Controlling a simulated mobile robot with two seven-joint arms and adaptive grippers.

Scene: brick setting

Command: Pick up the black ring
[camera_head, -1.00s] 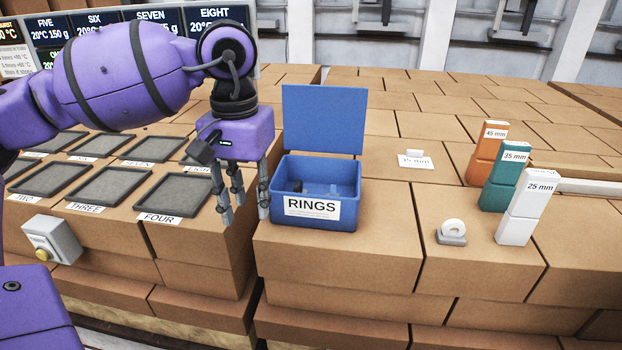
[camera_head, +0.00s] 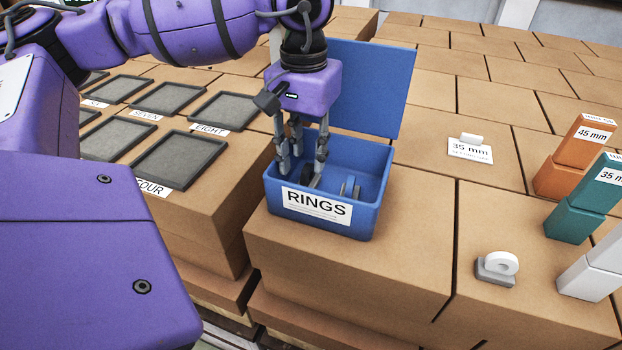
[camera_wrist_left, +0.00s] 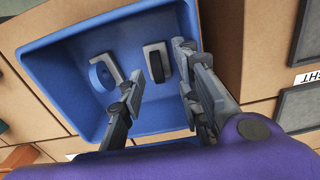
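The black ring (camera_wrist_left: 156,64) stands upright in a grey holder inside the open blue RINGS box (camera_head: 377,210). In the head view the black ring is a small dark shape (camera_head: 306,172), partly hidden by my fingers. My left gripper (camera_head: 303,158) points down into the box from above. In the left wrist view its open fingers (camera_wrist_left: 158,62) are on either side of the black ring and its holder. I cannot tell whether they touch it. A blue ring (camera_wrist_left: 101,76) stands in another grey holder beside it. My right gripper is not in view.
The raised blue lid (camera_head: 370,90) stands behind the gripper. Dark grey trays (camera_head: 180,160) lie to the left. A white ring (camera_head: 501,262) on a grey holder, a 35 mm card (camera_head: 470,150) and orange (camera_head: 575,160) and teal (camera_head: 580,205) blocks are to the right.

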